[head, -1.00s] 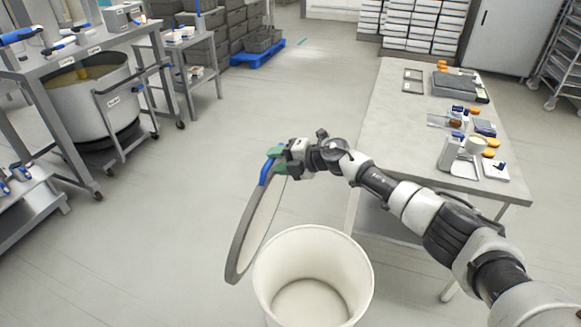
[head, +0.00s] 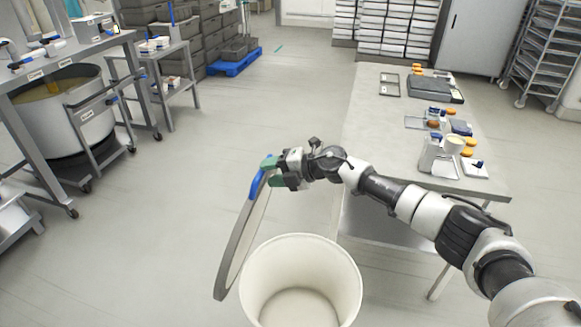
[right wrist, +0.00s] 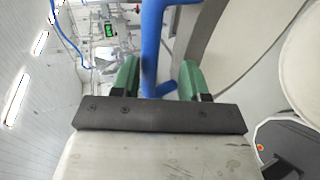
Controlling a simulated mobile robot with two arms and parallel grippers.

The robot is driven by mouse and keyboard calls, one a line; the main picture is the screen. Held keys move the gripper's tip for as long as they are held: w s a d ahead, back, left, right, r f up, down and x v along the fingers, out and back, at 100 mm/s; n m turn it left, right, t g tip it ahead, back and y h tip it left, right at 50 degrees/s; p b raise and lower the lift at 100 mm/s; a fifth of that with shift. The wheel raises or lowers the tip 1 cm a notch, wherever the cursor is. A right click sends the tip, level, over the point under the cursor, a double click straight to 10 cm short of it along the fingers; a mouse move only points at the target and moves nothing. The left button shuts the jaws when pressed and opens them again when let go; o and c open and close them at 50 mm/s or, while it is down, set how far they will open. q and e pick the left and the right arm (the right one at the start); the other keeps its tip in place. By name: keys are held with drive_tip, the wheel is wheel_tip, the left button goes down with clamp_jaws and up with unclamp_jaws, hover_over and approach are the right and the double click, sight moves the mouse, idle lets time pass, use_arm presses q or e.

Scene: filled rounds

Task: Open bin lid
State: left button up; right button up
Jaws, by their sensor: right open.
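The white round bin (head: 300,250) stands on the floor at the bottom middle of the head view, its mouth uncovered and its inside visible. Its grey-rimmed lid (head: 240,248) stands tilted, nearly upright, beside the bin's left rim. The lid has a blue handle (head: 256,187) at its upper end. My right gripper (head: 272,171) is open at the handle. In the right wrist view, the blue handle (right wrist: 152,50) runs between the two green fingers of the right gripper (right wrist: 160,75), with gaps visible beside it. My left gripper is not in view.
A table (head: 385,135) with small items stands right of the bin, behind my right arm. A steel bench (head: 60,62) and a large vat (head: 75,125) stand at the left. Grey crates on a blue pallet (head: 235,62) are at the back. The middle floor is clear.

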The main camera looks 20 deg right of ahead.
drive_tip(key=r+b+v, duration=0.1)
drive_tip(key=v, duration=0.6)
